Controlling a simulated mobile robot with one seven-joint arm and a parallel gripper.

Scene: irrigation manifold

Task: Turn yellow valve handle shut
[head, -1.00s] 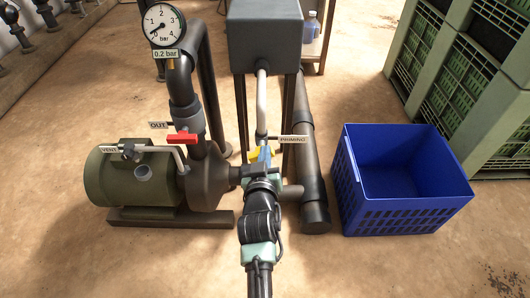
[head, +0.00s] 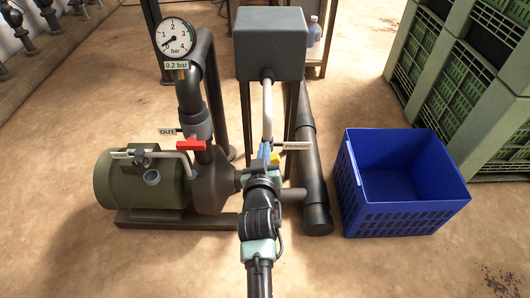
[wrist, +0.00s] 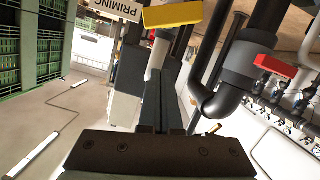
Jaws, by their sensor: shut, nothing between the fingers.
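The yellow valve handle (head: 276,158) shows as a small yellow piece beside the PRIMING tag (head: 292,146), at the lower end of the pale pipe (head: 267,108). In the wrist view the handle (wrist: 173,14) is a flat bar at the top, lying crosswise to the pale pipe behind it. My gripper (head: 264,152) is just left of the visible yellow piece in the head view and hides part of the valve. In the wrist view my gripper (wrist: 162,68) is shut and empty, its fingertips below the handle in the picture. I cannot tell whether they touch it.
A red handle (head: 183,145) marked OUT is on the pump's upright pipe, left of my arm. The green pump (head: 140,185) stands at left, under a gauge (head: 174,36) with a 0.2 bar label. A blue crate (head: 400,215) stands at right, with bare floor around it.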

